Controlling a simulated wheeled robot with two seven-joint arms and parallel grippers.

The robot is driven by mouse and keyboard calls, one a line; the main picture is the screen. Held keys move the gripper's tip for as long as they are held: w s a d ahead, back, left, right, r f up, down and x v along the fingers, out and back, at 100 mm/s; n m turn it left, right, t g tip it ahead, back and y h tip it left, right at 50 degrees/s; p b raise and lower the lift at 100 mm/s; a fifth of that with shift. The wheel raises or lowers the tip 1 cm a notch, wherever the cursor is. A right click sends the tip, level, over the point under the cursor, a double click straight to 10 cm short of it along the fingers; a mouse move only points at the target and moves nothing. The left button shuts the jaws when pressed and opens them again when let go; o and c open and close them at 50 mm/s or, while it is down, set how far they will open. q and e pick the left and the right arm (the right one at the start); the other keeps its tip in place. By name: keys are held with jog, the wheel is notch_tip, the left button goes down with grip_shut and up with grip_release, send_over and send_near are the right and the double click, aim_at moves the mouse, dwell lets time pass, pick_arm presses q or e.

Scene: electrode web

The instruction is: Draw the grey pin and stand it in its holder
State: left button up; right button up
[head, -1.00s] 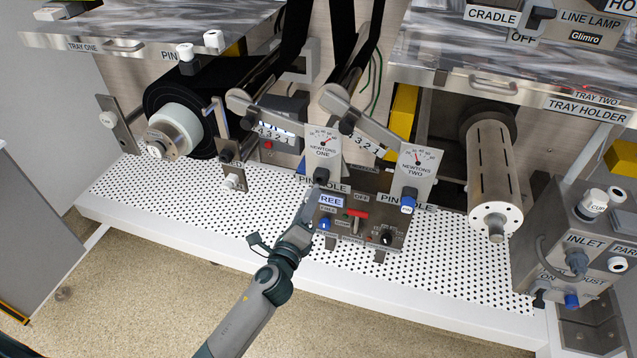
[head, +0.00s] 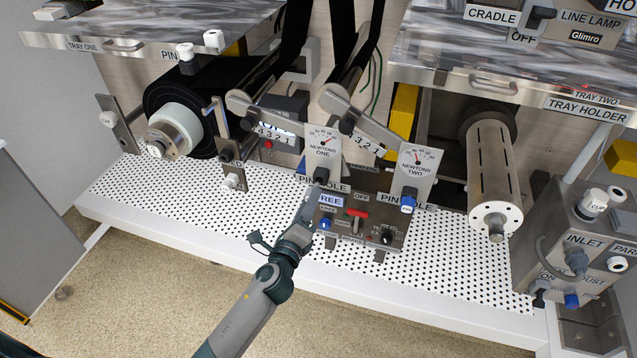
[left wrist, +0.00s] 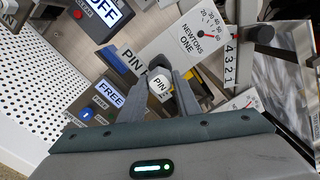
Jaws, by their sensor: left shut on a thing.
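The grey pin (left wrist: 160,85), with "PIN" on its pale cap, sits between the fingers of my left gripper (left wrist: 160,76) in the left wrist view. In the head view my left gripper (head: 316,191) is shut on the pin at the lower end of the "NEWTONS ONE" plate (head: 322,147), by a "PIN HOLE" label. The gripper hides most of the pin there, so I cannot tell how deep it sits. A label beginning "PIN" (head: 168,55) is on the upper left tray, partly hidden; I cannot tell if it marks the holder. My right gripper is not in view.
A blue-capped pin (head: 408,203) sits at the "NEWTONS TWO" plate (head: 417,172). A control panel with a red lever (head: 358,213) is just right of my gripper. A black web roll (head: 190,95) stands left. The perforated deck (head: 180,195) is largely clear in front.

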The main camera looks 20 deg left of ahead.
pick_arm(q)
jog(key=shift+w, duration=2.1)
dwell(0.4)
jog(key=shift+w+r, duration=0.1)
jog(key=shift+r, duration=0.05)
dwell(0.4)
jog(key=o, duration=1.1)
jog(key=shift+o, duration=0.8)
jog(key=shift+w, duration=0.1)
jog(key=shift+s, duration=0.2)
jog(key=shift+s, duration=1.55)
jog(key=s, duration=0.5)
jog(key=shift+s+a, duration=0.1)
jog(key=shift+s, duration=0.25)
